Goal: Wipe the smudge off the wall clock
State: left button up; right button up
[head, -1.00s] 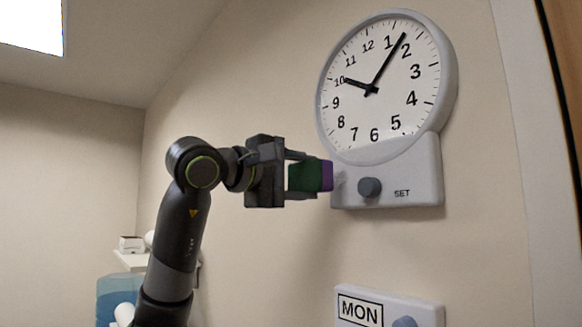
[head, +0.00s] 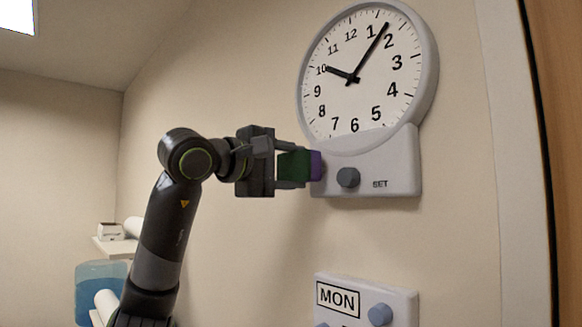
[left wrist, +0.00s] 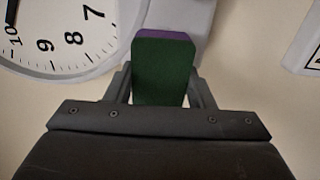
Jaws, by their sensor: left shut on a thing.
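The white wall clock (head: 365,125) hangs on the wall, with a control panel (head: 400,160) below the dial bearing a grey knob (head: 347,178) and the word SET. My left gripper (head: 297,168) is shut on a green block (head: 291,166) with a purple end (head: 316,165). The purple end overlaps the panel's left edge, left of the knob; whether it touches is hard to tell. The block also shows in the left wrist view (left wrist: 162,75), its purple end against the panel (left wrist: 180,14). No smudge shows now; the block may cover it. My right gripper is not in view.
A MON panel (head: 366,300) with knobs is on the wall below the clock. A brown door edge (head: 555,150) is at the right. A small shelf (head: 112,246) and a blue container (head: 98,285) are at the lower left. The wall between is bare.

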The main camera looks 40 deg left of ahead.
aim_at(304, 166)
pick_arm(q)
jog(key=shift+w+d, duration=0.1)
jog(key=shift+w, duration=0.85)
jog(key=shift+s+d, duration=0.2)
jog(key=shift+d, duration=1.65)
jog(key=shift+w+a+f, duration=0.1)
jog(key=shift+a, duration=0.8)
jog(key=shift+w+a, duration=0.1)
jog(key=shift+a, duration=1.05)
jog(key=shift+d, duration=0.2)
